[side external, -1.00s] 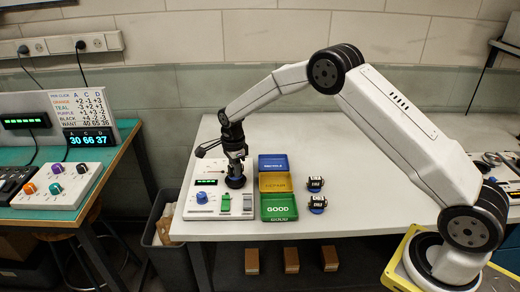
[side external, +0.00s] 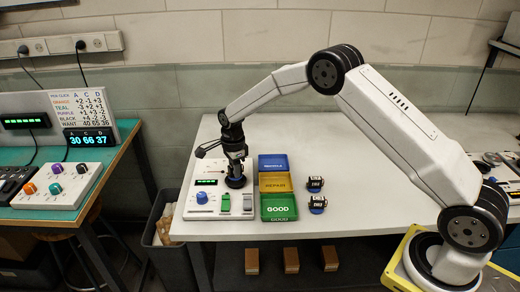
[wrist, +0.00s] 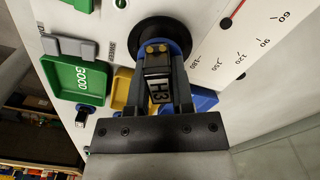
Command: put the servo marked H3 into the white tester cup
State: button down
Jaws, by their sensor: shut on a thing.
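My gripper (side external: 236,178) is shut on a dark servo (wrist: 158,88) with a white label that seems to read H3, turned on its side in the wrist view. The gripper points down over the white tester (side external: 222,204), at its right rear part. A round black cup (wrist: 168,28) of the tester lies at the servo's far end in the wrist view. The servo's end overlaps the cup's near edge there. I cannot tell whether the servo is inside the cup or just above it. In the side view the gripper hides most of the servo.
Blue (side external: 273,163), yellow (side external: 275,182) and green (side external: 279,207) trays stand right of the tester. Two dark servos (side external: 315,184) (side external: 317,203) sit right of the trays.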

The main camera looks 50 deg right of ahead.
jog(key=shift+f, duration=1.15)
dwell(3.2)
jog(key=shift+c, duration=2)
grip_release()
jog(key=shift+r, duration=0.2)
jog(key=shift+r, duration=2.3)
jog(key=shift+r, duration=0.1)
jog(key=shift+r, duration=1.9)
